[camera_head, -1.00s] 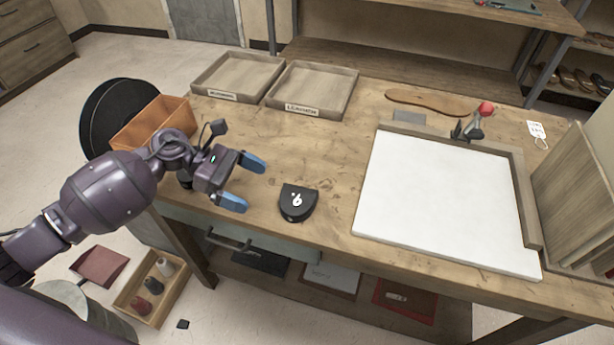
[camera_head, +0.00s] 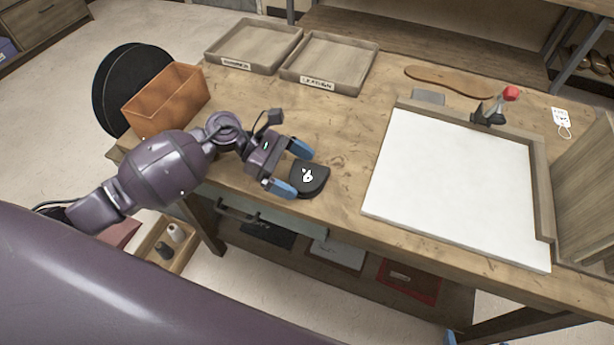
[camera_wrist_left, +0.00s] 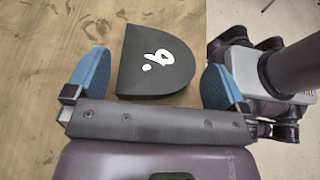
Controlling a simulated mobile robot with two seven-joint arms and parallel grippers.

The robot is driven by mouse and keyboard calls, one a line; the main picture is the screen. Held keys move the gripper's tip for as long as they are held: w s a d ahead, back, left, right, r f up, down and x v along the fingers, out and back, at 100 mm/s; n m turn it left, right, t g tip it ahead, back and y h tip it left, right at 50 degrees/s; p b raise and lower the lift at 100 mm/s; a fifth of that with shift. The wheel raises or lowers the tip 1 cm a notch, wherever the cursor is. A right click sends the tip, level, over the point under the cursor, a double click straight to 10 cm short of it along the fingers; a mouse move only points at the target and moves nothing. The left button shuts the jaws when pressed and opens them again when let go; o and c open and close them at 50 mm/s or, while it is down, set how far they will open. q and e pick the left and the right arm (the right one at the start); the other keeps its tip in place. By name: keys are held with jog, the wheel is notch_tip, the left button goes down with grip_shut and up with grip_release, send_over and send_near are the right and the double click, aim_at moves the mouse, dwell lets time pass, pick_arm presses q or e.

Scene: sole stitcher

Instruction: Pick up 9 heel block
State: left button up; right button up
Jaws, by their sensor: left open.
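The heel block (camera_head: 309,180) is a black D-shaped piece with a white 9 and a dot on top. It lies flat on the wooden workbench near its front edge. My left gripper (camera_head: 303,174) is open at the block's left side, its blue fingers apart. Gaps show between the block and both fingers. A small blue tip at the bottom edge of the head view may be my right gripper (camera_head: 450,338); most of it is out of frame.
An orange-brown box (camera_head: 168,100) is behind my left arm.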

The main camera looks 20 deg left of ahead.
aim_at(308, 178)
pick_arm(q)
jog(key=shift+x, duration=1.35)
jog(key=shift+c, duration=0.2)
